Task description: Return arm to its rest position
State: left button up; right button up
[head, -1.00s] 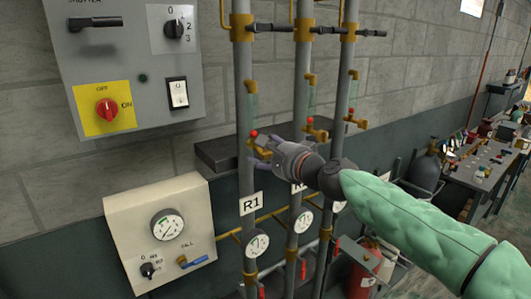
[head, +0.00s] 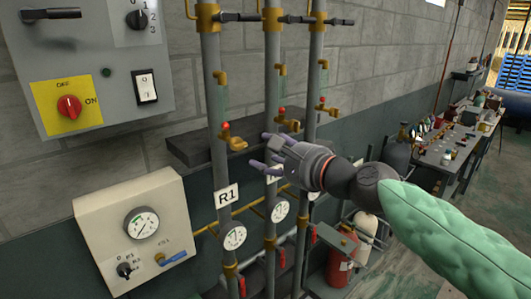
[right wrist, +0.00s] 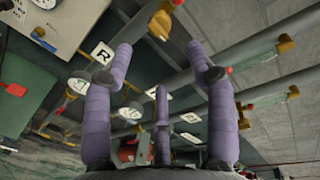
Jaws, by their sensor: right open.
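My right gripper (head: 268,153) is open and empty in the head view, its purple fingers pointing left toward the pipes. My green-sleeved right arm (head: 440,225) comes in from the lower right. The fingers sit just right of the R1 pipe (head: 213,105) and its brass valve (head: 237,144), with a visible gap. The gripper hides part of the pipes behind it. In the right wrist view the three fingers of my right gripper (right wrist: 160,85) are spread with nothing between them; the R1 label (right wrist: 103,53) shows beyond. My left gripper is not in view.
A control panel (head: 105,100) and a gauge box (head: 105,205) are on the wall at left. Pipes with gauges (head: 235,238) stand beside my gripper. A red extinguisher (head: 341,265) stands below my arm. A cluttered workbench (head: 460,140) is at the right.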

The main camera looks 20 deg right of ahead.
dwell(0.3)
jog(key=w+a+f+n+g+h+b, duration=0.15)
jog(key=w+f, duration=0.25)
jog(key=f, duration=0.7)
jog(key=w+f+n+g, duration=0.15)
jog(key=w+f, duration=0.25)
jog(key=f, duration=0.6)
notch_tip(320, 180, down, 27)
jog(key=s+a+n+g+h+b, duration=0.1)
jog(key=s+a+n+g+b, duration=0.15)
jog(key=g, duration=0.25)
jog(key=s+a+f+n+g+b, duration=0.1)
jog(key=s+a+f+n+g, duration=0.2)
jog(key=s+f, duration=1)
jog(key=s+a+f+n+g+b, duration=0.2)
jog(key=s+a+f+n+g, duration=0.2)
jog(key=s+f, duration=0.9)
notch_tip(320, 180, down, 6)
jog(key=shift+a+f+n+y, duration=0.15)
jog(key=shift+a+n+y, duration=0.15)
jog(key=shift+n+y, duration=0.2)
jog(key=shift+c, duration=0.5)
